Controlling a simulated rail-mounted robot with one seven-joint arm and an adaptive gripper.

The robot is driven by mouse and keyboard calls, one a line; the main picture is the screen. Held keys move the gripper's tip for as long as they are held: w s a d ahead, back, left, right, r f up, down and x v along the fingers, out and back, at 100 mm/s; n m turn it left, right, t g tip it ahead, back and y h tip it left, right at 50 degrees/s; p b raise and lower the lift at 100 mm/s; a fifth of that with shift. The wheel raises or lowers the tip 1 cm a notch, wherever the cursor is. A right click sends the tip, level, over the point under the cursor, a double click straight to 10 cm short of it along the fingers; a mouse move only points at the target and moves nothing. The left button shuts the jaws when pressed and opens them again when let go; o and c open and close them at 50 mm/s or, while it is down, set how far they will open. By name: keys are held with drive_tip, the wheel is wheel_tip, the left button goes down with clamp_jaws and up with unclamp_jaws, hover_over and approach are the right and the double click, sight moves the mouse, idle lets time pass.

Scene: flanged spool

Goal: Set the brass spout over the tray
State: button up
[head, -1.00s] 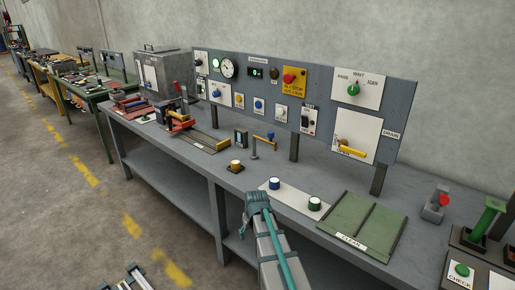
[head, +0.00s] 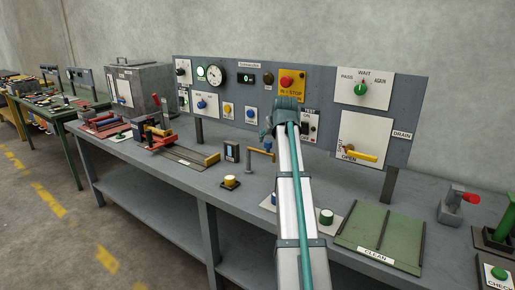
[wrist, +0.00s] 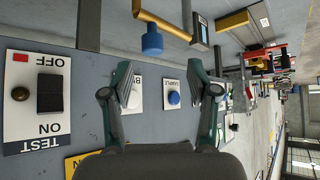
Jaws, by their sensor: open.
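The brass spout (head: 260,153) is a bent pipe standing on the bench, with a blue knob (head: 267,143) near its end. It also shows at the top of the wrist view (wrist: 168,26), its blue knob (wrist: 152,42) beyond my fingers. A green tray (head: 378,237) marked CLEAN lies on the bench at right, apart from the spout. My gripper (wrist: 162,88) is open and empty, its two fingers apart and clear of the spout. In the head view my gripper (head: 286,108) is in front of the panel; its fingertips are hard to make out.
The upright panel (head: 330,88) carries switches, a gauge, a red stop button and a drain lever (head: 360,155). A small display box (head: 232,150) and a yellow button (head: 230,181) stand near the spout. Vises and a grey cabinet (head: 140,90) are at left.

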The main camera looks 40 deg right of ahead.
sight(268, 142)
drive_tip(key=x, duration=0.3)
drive_tip(key=d+x, duration=0.1)
drive_tip(key=x, duration=0.2)
drive_tip(key=r+x, duration=0.1)
drive_tip(key=x, duration=0.2)
drive_tip(key=shift+w+d+f, duration=0.2)
drive_tip(key=shift+w+d, duration=0.25)
drive_tip(key=shift+w, duration=0.15)
drive_tip(key=shift+c, duration=0.3)
clamp_jaws()
